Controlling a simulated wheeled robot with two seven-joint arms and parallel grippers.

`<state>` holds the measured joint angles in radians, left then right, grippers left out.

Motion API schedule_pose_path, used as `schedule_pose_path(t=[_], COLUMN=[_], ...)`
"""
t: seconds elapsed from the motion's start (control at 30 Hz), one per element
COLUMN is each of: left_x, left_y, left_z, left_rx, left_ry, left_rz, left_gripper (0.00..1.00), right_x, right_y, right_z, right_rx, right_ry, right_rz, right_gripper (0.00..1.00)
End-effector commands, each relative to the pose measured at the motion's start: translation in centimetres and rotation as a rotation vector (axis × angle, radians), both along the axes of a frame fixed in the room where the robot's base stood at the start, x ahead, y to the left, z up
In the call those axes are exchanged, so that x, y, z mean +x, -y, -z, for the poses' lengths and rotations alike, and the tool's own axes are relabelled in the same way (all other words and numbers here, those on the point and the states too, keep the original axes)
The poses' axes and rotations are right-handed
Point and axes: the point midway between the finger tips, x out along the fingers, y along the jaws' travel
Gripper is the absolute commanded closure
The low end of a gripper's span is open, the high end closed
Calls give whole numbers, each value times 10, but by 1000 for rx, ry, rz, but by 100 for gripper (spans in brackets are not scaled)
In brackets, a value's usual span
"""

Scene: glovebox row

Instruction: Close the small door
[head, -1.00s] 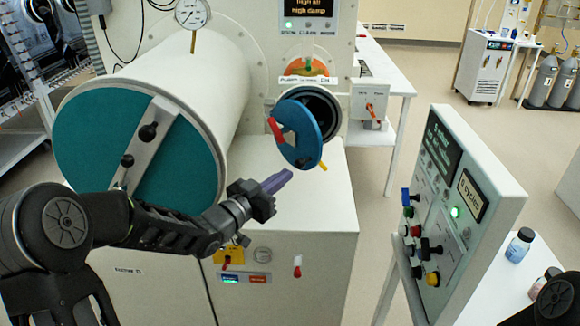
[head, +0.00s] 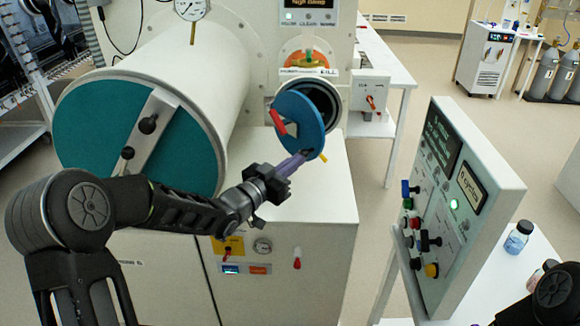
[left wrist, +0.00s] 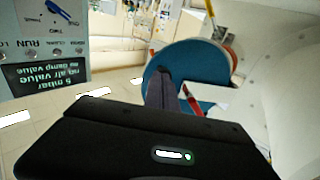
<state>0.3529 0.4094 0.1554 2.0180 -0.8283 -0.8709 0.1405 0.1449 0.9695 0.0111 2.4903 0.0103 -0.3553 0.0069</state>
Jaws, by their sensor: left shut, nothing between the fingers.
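The small door is a blue disc (head: 298,117) with a red handle (head: 277,118) and a yellow tab at its lower edge. It stands open in front of the small round port (head: 323,98), whose dark opening shows behind it. My left gripper (head: 297,161) has its purple fingers shut and empty, with the tips at the door's lower edge in the head view. In the left wrist view the fingers (left wrist: 162,95) overlap the blue door (left wrist: 203,62); I cannot tell whether they touch it. Only a dark part of my right arm shows at the lower right.
A large white cylinder with a teal end door (head: 80,130) lies left of the small port. A control panel (head: 455,200) with buttons and a green light stands at right. A small bottle (head: 518,237) is on the white table behind it.

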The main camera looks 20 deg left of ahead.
Motion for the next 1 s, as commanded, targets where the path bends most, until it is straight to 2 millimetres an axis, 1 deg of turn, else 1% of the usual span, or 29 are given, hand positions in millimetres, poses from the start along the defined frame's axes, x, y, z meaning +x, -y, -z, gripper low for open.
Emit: schedule_pose_path(t=[0.03, 0.27, 0.4, 0.6, 0.77, 0.9, 1.0], left_x=[3, 23, 42, 75, 102, 122, 133], left_y=[5, 27, 43, 63, 73, 79, 80], left_z=[4, 7, 8, 5, 2, 0, 0], left_rx=[0, 0, 0, -1, -2, -1, 0], left_ry=[2, 3, 3, 2, 0, 1, -1], left_rz=[3, 3, 4, 3, 1, 1, 1], left_gripper=[100, 100, 100, 100, 100, 100, 100], right_x=[1, 4, 7, 8, 8, 8, 8], right_y=[0, -2, -3, -3, -3, -3, -3], right_z=[9, 37, 56, 76, 81, 78, 76], right_rx=[2, 9, 14, 16, 15, 15, 15], right_ry=[2, 13, 21, 23, 24, 24, 24], right_rz=[-1, -3, -6, -6, -6, -6, -6], right_gripper=[64, 64, 64, 64, 64, 64, 64])
